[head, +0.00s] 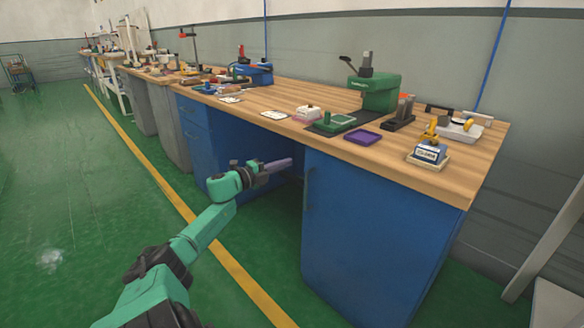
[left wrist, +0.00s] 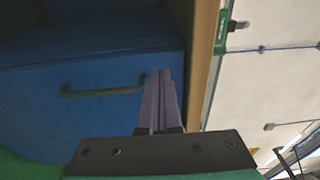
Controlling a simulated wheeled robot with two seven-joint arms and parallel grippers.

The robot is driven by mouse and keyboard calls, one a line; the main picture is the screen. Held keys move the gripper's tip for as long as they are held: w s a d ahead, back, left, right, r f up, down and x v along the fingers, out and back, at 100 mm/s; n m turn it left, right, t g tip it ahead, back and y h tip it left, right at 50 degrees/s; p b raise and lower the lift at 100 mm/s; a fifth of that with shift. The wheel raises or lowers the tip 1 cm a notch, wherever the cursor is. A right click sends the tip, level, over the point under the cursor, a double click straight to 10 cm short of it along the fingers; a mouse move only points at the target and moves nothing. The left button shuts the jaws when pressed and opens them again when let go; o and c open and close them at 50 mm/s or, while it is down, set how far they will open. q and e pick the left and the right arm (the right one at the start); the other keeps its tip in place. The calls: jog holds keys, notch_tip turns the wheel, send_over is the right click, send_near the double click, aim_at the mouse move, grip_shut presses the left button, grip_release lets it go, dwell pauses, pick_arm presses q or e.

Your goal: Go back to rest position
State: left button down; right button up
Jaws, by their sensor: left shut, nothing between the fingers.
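My left arm is green and black and reaches in from the bottom left of the head view. Its gripper (head: 280,164) has purple-grey fingers held below the workbench top, in front of the opening between the blue cabinets. In the left wrist view the two fingers (left wrist: 162,90) lie side by side, shut with nothing between them. Behind them shows a blue cabinet front (left wrist: 100,95) with a dark handle. My right gripper is in neither view.
The wooden workbench (head: 455,175) runs along the wall, with its front edge above my left gripper. On it stand a green press (head: 380,92), a purple tray (head: 362,137) and a small blue device (head: 430,152). The green floor (head: 70,190) on the left is clear.

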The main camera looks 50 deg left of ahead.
pick_arm(q)
jog(key=s+a+f, duration=0.1)
jog(key=s+a, duration=0.3)
jog(key=a, duration=0.1)
jog(key=shift+s, duration=0.4)
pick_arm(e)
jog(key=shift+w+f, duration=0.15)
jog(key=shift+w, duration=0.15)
pick_arm(q)
jog(key=shift+a+f, duration=0.1)
